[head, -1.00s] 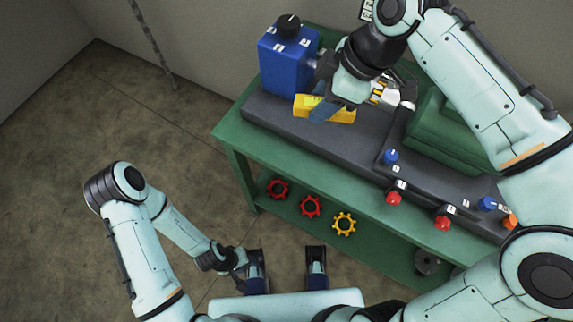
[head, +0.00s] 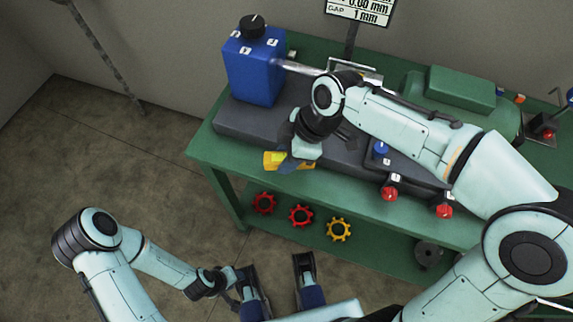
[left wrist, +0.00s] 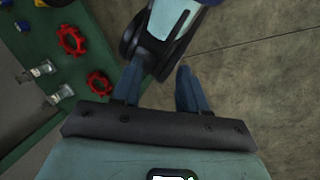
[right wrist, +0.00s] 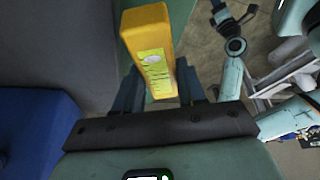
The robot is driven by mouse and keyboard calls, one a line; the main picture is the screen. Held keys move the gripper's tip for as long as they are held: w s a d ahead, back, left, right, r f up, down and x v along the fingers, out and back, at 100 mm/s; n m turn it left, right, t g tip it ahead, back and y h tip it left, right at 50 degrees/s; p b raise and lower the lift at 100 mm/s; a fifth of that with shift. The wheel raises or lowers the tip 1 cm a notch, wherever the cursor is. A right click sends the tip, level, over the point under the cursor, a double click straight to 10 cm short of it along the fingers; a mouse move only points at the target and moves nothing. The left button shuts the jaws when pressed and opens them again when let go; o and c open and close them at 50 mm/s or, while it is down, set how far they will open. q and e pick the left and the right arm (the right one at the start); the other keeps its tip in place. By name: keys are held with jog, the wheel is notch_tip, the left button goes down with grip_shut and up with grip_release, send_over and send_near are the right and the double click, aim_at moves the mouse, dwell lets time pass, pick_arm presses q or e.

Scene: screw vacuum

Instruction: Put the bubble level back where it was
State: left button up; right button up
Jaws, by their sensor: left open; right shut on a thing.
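The bubble level is a yellow bar with a pale vial window. In the head view the yellow level (head: 272,161) is near the front edge of the green bench, left of centre, partly hidden by my right gripper (head: 291,164). In the right wrist view the level (right wrist: 152,45) sits between the fingers of my right gripper (right wrist: 160,92), which is shut on it. I cannot tell whether it touches the bench. My left gripper (left wrist: 160,85) is open and empty, low beside my own base, with floor below it.
A blue tank (head: 252,72) with a black knob stands at the bench's left end on a dark grey slab (head: 240,122). A green motor housing (head: 460,90) and red knobs (head: 389,193) lie right. Red and yellow handwheels (head: 338,229) are below the front edge. A display (head: 360,10) stands behind.

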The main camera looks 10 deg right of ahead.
pick_arm(q)
jog(key=shift+w+a+f+t+b, duration=0.15)
jog(key=shift+w+a+f+b, duration=0.15)
jog(key=shift+w, duration=0.2)
jog(key=shift+w+a+f+t+b, duration=0.15)
jog(key=shift+w+f+b, duration=0.1)
jog(key=shift+w+f, duration=0.2)
pick_arm(e)
jog(key=shift+f, duration=2.35)
jog(key=shift+f, duration=0.1)
jog(key=o, duration=0.9)
pick_arm(q)
jog(key=shift+w+a+f, duration=0.1)
pick_arm(e)
jog(key=shift+o, duration=0.2)
jog(key=shift+r, duration=0.25)
jog(key=p+v, duration=0.3)
jog(key=v, duration=0.9)
jog(key=shift+s, duration=0.1)
pick_arm(q)
jog(key=s+d+r+g, duration=0.1)
jog(key=s+d+r, duration=0.1)
jog(key=s+r, duration=0.2)
jog(key=shift+s+g, duration=0.3)
jog(key=shift+s, duration=0.05)
pick_arm(e)
jog(key=shift+a+f, duration=0.1)
jog(key=shift+a, duration=0.05)
